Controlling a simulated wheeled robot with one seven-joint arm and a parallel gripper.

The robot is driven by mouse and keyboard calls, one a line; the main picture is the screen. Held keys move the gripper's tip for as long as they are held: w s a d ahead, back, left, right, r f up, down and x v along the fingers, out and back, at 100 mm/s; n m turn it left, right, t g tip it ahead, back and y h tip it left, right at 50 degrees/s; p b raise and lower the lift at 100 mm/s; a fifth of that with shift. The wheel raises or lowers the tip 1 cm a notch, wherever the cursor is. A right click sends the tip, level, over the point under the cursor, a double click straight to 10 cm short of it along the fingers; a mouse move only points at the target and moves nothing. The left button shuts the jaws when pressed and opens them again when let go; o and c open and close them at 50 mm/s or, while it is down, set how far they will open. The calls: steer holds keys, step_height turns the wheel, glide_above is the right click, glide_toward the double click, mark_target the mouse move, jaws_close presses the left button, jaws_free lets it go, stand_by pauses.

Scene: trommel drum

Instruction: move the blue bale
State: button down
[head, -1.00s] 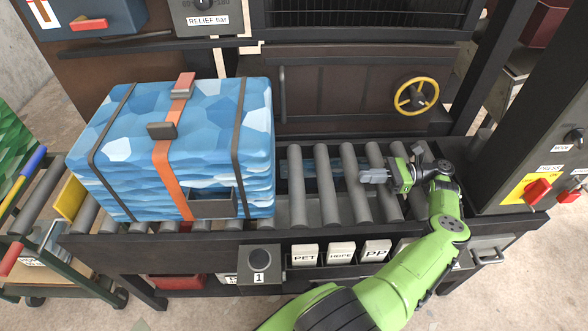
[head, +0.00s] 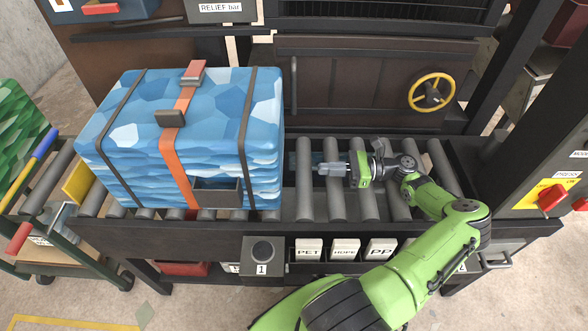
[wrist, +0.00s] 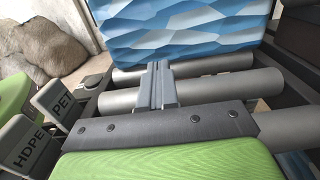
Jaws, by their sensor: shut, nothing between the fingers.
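The blue bale (head: 200,140) is a large block of faceted blue and white layers on the left part of the roller conveyor. Dark straps and an orange strap (head: 180,130) run around it, and a dark pocket sits low on its front. My gripper (head: 325,169) is shut and empty, above the rollers to the right of the bale, pointing left at its side with a gap between. In the wrist view the closed fingers (wrist: 157,85) point at the bale's side (wrist: 180,30), with bare rollers between.
The rollers (head: 335,200) right of the bale are bare. A yellow stop plate (head: 78,183) and a cart with a green bale (head: 18,130) stand at the left. A yellow handwheel (head: 432,93) is on the press behind. PET, HDPE and PP tags (head: 345,249) line the front.

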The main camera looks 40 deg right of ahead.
steer(key=b+x, duration=0.2)
steer(key=x, duration=0.7)
steer(key=shift+w+a, duration=0.2)
steer(key=p+x, duration=0.1)
steer(key=x, duration=0.1)
steer(key=p+x, duration=0.1)
steer(key=p, duration=0.1)
steer(key=r+p+x, duration=0.1)
steer(key=x, duration=0.1)
steer(key=shift+w+a, duration=0.1)
steer(key=shift+a, duration=0.25)
steer(key=p+x, duration=0.1)
steer(key=x, duration=0.2)
steer(key=p+x, duration=0.1)
steer(key=x, duration=0.2)
steer(key=f+x, duration=0.1)
steer(key=x, duration=0.1)
steer(key=shift+w+a+p, duration=0.25)
steer(key=shift+w+p, duration=0.1)
steer(key=shift+p, duration=0.05)
steer(key=p+v, duration=0.1)
steer(key=v, duration=1.5)
